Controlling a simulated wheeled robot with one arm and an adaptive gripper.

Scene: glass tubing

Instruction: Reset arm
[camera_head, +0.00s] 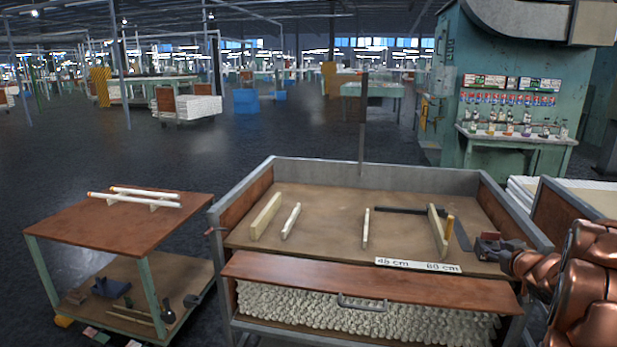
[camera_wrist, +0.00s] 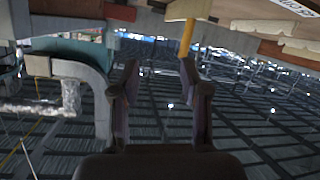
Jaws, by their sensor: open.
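My gripper (camera_head: 489,243) is at the right side of the workbench (camera_head: 330,172) in the head view, with my copper-coloured arm behind it at the right edge. In the wrist view my gripper (camera_wrist: 158,78) has its two dark fingers apart, with nothing between them.
Two glass tubes (camera_head: 133,199) rest on a cart (camera_head: 110,225) at left. A green machine (camera_head: 500,150) stands behind right.

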